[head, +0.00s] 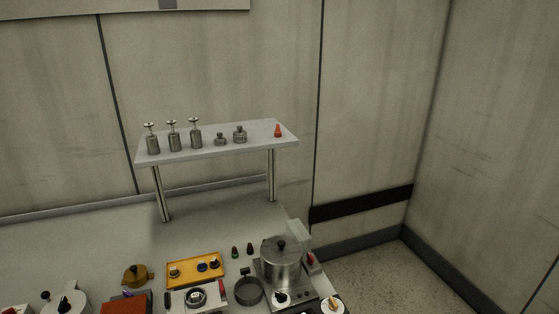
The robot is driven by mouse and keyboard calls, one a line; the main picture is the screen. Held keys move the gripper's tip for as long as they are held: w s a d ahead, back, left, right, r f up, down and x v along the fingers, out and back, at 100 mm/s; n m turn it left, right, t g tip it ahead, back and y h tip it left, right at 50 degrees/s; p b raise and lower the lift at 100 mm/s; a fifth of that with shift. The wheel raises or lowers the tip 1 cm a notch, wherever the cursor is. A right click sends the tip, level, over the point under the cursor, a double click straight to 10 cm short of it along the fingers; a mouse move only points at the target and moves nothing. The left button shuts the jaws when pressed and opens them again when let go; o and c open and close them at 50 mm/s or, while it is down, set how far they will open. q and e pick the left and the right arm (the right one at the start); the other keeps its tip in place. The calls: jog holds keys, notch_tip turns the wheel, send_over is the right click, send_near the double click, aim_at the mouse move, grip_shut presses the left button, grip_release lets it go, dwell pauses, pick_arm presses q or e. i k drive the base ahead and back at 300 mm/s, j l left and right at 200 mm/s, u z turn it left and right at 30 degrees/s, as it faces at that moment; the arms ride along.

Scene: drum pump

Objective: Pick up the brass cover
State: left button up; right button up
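The brass cover (136,275) appears to be the round, dull-gold piece with a dark knob near the bottom left of the head view. It lies on the pale work surface, to the left of a yellow tray. Small details of its rim and knob are too small to tell. Neither of my grippers shows in the head view.
A yellow tray (183,283) holds small parts. A steel pot (281,262), a dark pan (249,291) and an orange-red block (124,306) stand nearby. A raised shelf (255,146) with metal bottles stands behind. The surface (80,250) behind the brass cover is clear.

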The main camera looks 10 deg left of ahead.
aim_at(137, 276)
jog(key=u, duration=1.45)
jog(key=z, duration=0.15)
